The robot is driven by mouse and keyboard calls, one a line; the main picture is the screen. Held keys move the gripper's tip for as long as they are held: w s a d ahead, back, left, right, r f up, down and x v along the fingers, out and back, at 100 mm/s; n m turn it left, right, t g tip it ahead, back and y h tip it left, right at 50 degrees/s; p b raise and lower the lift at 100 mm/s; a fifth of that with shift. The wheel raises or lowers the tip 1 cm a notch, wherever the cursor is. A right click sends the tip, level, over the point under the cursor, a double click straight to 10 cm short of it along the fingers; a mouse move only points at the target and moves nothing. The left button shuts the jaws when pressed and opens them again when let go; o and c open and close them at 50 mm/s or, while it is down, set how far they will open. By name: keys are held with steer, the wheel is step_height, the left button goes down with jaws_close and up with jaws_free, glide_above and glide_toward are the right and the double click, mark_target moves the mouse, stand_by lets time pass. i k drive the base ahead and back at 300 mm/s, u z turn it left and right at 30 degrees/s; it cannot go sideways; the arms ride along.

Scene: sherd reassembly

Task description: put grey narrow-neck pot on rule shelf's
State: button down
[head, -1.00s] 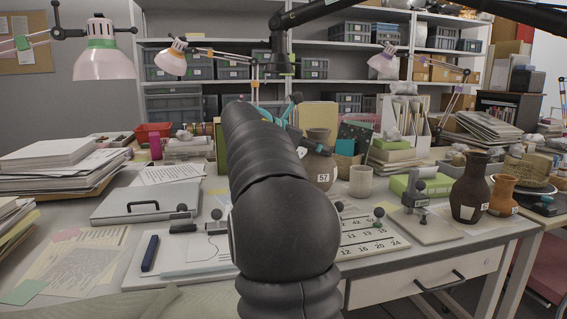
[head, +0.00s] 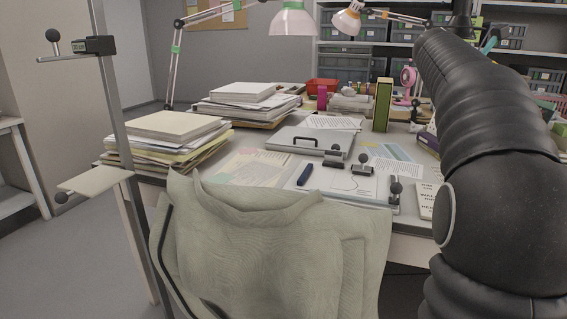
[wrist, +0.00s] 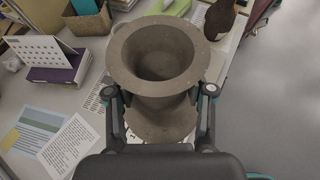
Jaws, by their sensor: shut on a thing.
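The grey narrow-neck pot (wrist: 152,42) has a wide flared rim and a dark open mouth in the wrist view. My gripper (wrist: 161,95) is shut on it, with one finger on each side below the rim. Its lower body is partly hidden by the rim and gripper. In the head view the gripper and pot are hidden behind my arm. The rule (head: 118,130) is a tall upright post at the left, with a black slider (head: 92,45) marked in green near the top. The rule's shelf (head: 95,180) is a small, bare cream plate lower on the post.
A draped grey-green chair (head: 270,240) stands in front of the desk, right of the rule. Paper stacks (head: 165,140) lie behind the shelf. A dark brown bottle (wrist: 220,18) and a purple book (wrist: 60,72) are near the pot. Floor at far left is clear.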

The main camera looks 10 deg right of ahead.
mark_target(97, 178)
steer(key=u, duration=3.95)
steer(key=k, duration=0.95)
steer(key=z, duration=1.45)
steer(key=i, duration=1)
